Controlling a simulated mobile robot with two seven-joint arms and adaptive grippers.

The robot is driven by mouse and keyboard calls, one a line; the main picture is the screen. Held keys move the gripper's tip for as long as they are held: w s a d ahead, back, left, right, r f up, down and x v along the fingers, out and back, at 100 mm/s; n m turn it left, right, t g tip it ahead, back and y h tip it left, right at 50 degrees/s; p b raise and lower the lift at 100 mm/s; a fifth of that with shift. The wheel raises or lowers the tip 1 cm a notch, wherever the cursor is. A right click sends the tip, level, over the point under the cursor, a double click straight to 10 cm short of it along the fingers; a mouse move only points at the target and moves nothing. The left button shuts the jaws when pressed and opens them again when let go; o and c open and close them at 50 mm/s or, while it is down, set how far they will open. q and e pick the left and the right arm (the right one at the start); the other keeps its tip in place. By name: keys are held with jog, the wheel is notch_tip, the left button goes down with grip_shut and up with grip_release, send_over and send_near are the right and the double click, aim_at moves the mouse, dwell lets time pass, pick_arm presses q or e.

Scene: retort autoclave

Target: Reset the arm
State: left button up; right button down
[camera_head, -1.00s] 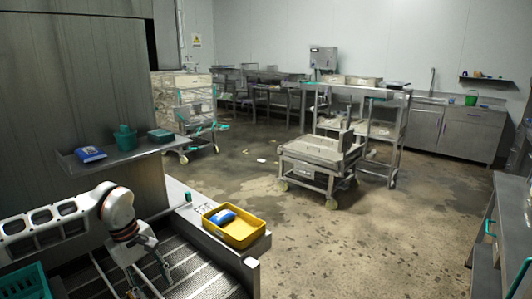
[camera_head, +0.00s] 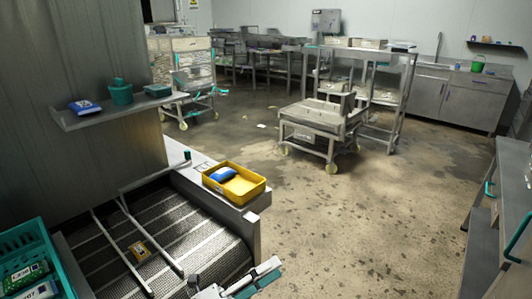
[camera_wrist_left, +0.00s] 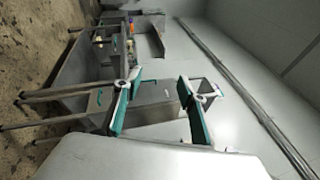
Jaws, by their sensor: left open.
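My left gripper (camera_head: 256,280) shows low in the head view, at the bottom edge right of the conveyor's end. In the left wrist view its two teal-lined fingers (camera_wrist_left: 163,92) stand apart with nothing between them. Most of my left arm is out of the head view. My right gripper is in neither view.
A conveyor (camera_head: 180,215) with a small yellow packet (camera_head: 139,251) lies left of the gripper. A yellow tray (camera_head: 246,196) holds a blue pack (camera_head: 223,174). A teal crate (camera_head: 62,262) stands at lower left. Open floor (camera_head: 370,215) lies to the right, before a metal trolley (camera_head: 325,119).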

pick_arm(q)
jog(key=s+a+f+n+t+y+b, duration=0.1)
jog(key=a+f+n+t+y, duration=0.1)
jog(key=a+f+n+y, duration=0.5)
jog(key=s+a+f+n+t+y+b, duration=0.1)
jog(key=a+f+n+t+y, duration=0.3)
jog(key=f+n, duration=0.65)
jog(key=s+a+f+n+g+y, duration=0.3)
jog(key=s+a+f+n+g, duration=0.3)
jog(key=s+a+f+n, duration=0.3)
jog(key=s+f+n, duration=0.2)
jog(key=s+f, duration=0.2)
jog(key=shift+a+y+b, duration=0.3)
jog(key=shift+a+y, duration=0.1)
